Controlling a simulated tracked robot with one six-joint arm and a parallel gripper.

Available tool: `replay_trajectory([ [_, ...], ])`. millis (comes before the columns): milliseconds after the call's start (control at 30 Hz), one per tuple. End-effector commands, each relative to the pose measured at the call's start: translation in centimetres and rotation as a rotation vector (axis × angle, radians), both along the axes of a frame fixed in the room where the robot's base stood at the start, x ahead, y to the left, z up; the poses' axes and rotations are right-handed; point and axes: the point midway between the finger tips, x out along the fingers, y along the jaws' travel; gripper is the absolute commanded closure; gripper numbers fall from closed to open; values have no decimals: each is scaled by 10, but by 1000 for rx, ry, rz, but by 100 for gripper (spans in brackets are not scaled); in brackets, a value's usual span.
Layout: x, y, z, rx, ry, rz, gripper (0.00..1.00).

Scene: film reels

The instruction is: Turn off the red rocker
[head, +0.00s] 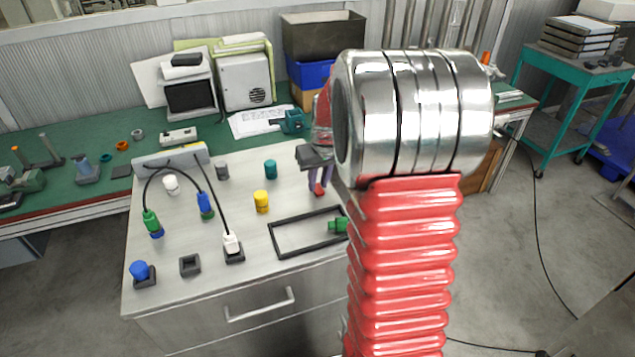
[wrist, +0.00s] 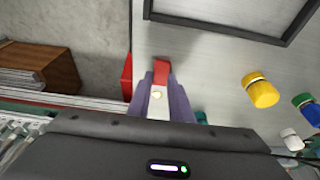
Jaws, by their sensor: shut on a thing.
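The red rocker (wrist: 162,68) shows as a small red block at the tips of my gripper (wrist: 166,78) in the wrist view. A pale strip with a small glowing spot lies between the purple fingers, just behind the red block. In the head view my gripper (head: 320,186) points down at the right part of the grey worktop, with the red block (head: 319,189) low at its fingertips. The fingers are closed on the red block. Its tilt and underside are hidden by the fingers.
A black rectangular frame (head: 274,239) with a green connector (head: 337,225) lies nearer on the worktop. Yellow (head: 261,202) and teal (head: 271,169) cylinders stand left of my gripper. Cabled plugs, including a white one (head: 231,242), stand farther left.

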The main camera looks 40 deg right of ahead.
Motion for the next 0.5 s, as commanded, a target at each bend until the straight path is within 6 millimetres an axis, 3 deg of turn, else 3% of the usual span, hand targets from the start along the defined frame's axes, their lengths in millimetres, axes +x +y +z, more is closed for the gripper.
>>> replay_trajectory([
  [500, 10, -1, -1, 57, 221, 3, 100],
])
